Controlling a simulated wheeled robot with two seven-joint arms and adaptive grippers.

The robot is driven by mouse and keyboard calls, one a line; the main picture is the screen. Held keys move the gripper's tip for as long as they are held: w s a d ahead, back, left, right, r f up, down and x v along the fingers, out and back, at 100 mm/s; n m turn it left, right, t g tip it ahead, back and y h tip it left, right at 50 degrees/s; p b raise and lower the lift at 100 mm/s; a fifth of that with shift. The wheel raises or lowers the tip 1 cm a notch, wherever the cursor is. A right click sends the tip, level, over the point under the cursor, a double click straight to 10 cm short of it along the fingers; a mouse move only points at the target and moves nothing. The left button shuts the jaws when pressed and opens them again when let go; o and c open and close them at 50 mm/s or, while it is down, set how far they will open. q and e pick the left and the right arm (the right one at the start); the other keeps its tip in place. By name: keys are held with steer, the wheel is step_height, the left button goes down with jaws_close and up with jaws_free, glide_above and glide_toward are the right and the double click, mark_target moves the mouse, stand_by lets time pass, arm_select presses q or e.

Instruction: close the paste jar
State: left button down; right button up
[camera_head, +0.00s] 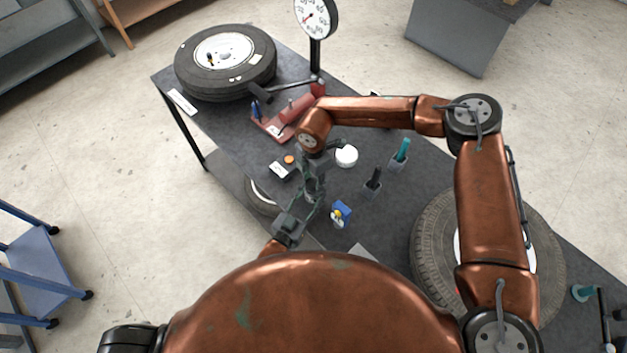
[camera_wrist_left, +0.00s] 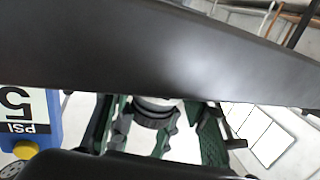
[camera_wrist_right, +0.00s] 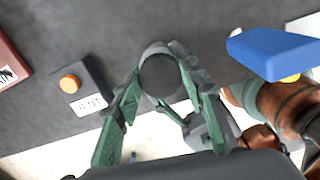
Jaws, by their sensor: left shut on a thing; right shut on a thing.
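My right gripper (camera_head: 313,178) reaches down from above and my left gripper (camera_head: 308,198) comes in from below; they meet over the table's near edge. In the right wrist view, the right gripper's green fingers (camera_wrist_right: 160,78) are shut around a dark round piece, seemingly the paste jar's lid (camera_wrist_right: 160,76). In the left wrist view, a dark, ridged cylindrical part, seemingly of the paste jar (camera_wrist_left: 154,112), shows between the green fingers (camera_wrist_left: 155,128). The left gripper is shut on the jar, mostly hidden. I cannot tell whether lid and jar touch.
The dark table (camera_head: 355,210) holds a white round item (camera_head: 346,157), a small box with an orange knob (camera_head: 280,170), a blue-and-yellow gauge (camera_head: 341,210), and holders with black (camera_head: 373,185) and teal (camera_head: 400,155) handles. Tyres (camera_head: 226,62) lie at the back left and right (camera_head: 436,245).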

steer(key=m, duration=0.7)
steer(key=shift+m, duration=0.3)
steer(key=shift+s+a+m, duration=0.1)
steer(key=shift+s+m, duration=0.1)
steer(key=shift+m, duration=0.4)
steer(key=shift+o, duration=1)
steer(key=shift+s+a+f+m, duration=0.2)
steer(key=shift+s+m, duration=0.15)
steer(key=shift+m, duration=0.35)
steer(key=shift+o, duration=0.6)
steer(key=shift+m, duration=0.3)
steer(key=shift+w+d+r+m, duration=0.1)
steer(key=shift+w+d+m, duration=0.25)
steer(key=shift+m, duration=0.35)
steer(key=c, duration=0.3)
steer(key=o, duration=0.7)
steer(key=shift+w, duration=0.1)
